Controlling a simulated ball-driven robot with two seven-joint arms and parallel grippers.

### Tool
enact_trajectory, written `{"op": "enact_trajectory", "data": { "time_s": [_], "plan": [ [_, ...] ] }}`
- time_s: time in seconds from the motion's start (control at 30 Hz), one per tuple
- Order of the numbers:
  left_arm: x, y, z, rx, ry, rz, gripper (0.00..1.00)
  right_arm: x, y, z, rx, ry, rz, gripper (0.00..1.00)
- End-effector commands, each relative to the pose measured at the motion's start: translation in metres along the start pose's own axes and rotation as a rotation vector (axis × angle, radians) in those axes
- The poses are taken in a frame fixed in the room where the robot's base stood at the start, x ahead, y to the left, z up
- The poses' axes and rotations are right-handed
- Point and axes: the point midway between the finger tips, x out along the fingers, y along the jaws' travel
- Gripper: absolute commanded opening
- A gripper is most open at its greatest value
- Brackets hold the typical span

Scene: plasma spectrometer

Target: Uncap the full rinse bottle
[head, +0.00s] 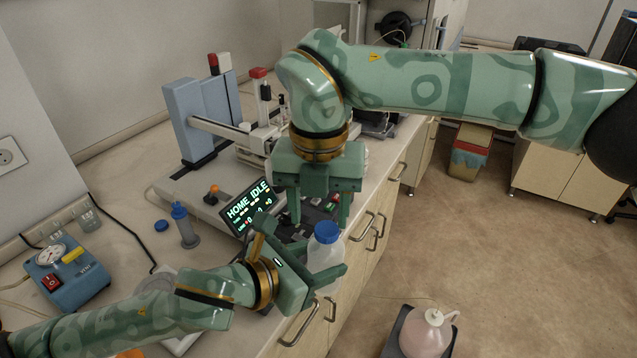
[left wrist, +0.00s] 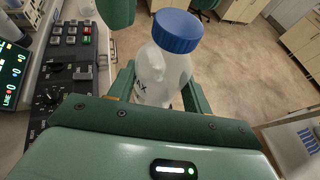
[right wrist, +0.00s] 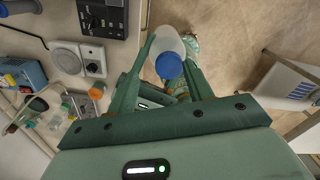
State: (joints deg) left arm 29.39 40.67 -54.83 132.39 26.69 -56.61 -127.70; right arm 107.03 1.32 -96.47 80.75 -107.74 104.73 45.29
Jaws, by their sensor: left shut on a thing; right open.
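The rinse bottle (head: 325,255) is a translucent white bottle with a blue cap (head: 327,231) on its top. My right gripper (head: 319,213) is open, pointing down just above the bottle. In the right wrist view the cap (right wrist: 168,65) shows between its spread fingers, with no clear contact.
A lit display (head: 248,207) and a control panel (left wrist: 75,45) are close beside the bottle. A loose blue cap (head: 161,225) and a blue-topped tube (head: 184,225) are on the counter. A pink jug (head: 425,335) is on the floor.

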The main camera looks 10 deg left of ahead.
Motion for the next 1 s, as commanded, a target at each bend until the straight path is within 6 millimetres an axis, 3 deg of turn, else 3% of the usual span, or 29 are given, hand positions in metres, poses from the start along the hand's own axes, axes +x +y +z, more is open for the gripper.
{"op": "enact_trajectory", "data": {
  "time_s": [0.13, 0.43, 0.47, 0.63, 0.9, 1.0],
  "plan": [
    [0.0, 0.0, 0.001, 0.0, -0.002, 0.0, 0.0, 0.014, 0.0, 0.0, -0.001, 0.001, 0.001, 0.51],
    [-0.001, -0.001, 0.006, 0.001, -0.015, -0.002, 0.0, 0.02, 0.0, 0.0, -0.002, 0.002, -0.001, 0.51],
    [-0.001, -0.001, 0.006, 0.001, -0.016, -0.002, 0.0, 0.02, 0.0, -0.001, -0.003, 0.002, -0.002, 0.46],
    [-0.001, -0.001, 0.008, 0.002, -0.02, -0.003, 0.0, 0.021, 0.001, -0.001, -0.006, 0.004, 0.0, 0.0],
    [-0.001, -0.001, 0.009, 0.004, -0.022, -0.004, 0.0, 0.022, 0.001, -0.002, -0.011, 0.004, -0.002, 0.0],
    [-0.001, -0.001, 0.009, 0.004, -0.023, -0.004, 0.0, 0.022, 0.001, -0.003, -0.089, 0.004, -0.002, 0.0]
  ]
}}
